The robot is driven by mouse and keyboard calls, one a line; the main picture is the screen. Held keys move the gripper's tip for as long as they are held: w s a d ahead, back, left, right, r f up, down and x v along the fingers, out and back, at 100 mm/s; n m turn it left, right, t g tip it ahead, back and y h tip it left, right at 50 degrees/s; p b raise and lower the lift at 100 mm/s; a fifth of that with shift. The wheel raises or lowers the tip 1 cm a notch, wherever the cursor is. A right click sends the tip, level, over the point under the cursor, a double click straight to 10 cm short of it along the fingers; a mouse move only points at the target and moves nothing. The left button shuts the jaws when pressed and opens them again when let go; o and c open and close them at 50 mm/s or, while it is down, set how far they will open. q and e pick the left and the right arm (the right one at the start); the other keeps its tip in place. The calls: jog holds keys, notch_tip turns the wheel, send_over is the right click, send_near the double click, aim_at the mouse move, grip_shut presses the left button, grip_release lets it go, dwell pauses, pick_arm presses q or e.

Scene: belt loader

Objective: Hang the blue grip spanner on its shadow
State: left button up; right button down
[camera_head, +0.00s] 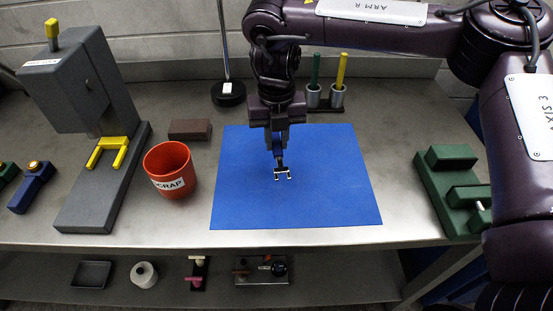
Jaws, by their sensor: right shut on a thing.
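My right gripper (277,142) hangs pointing down over the blue mat (335,195), a little right of the red bin. It is shut on the blue grip spanner (282,173). The spanner hangs below the fingers, with its silver forked end lowest and a dark blue part just above it. The fingers hide most of its handle. I cannot tell whether its lower end touches the mat. No spanner-shaped shadow shows in this view. My left gripper is not in view.
A red scrap bin (171,172) and a brown block (190,129) stand left of the mat. A grey press (75,85) stands farther left. Behind are a black stand base (228,93) and a holder with green and yellow rods (325,97). A green vise (450,190) is right.

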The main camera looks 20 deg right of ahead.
jog(key=shift+f+p, duration=0.65)
jog(key=shift+f, duration=2.5)
jog(key=shift+f, duration=0.2)
jog(key=c, duration=1.3)
grip_release()
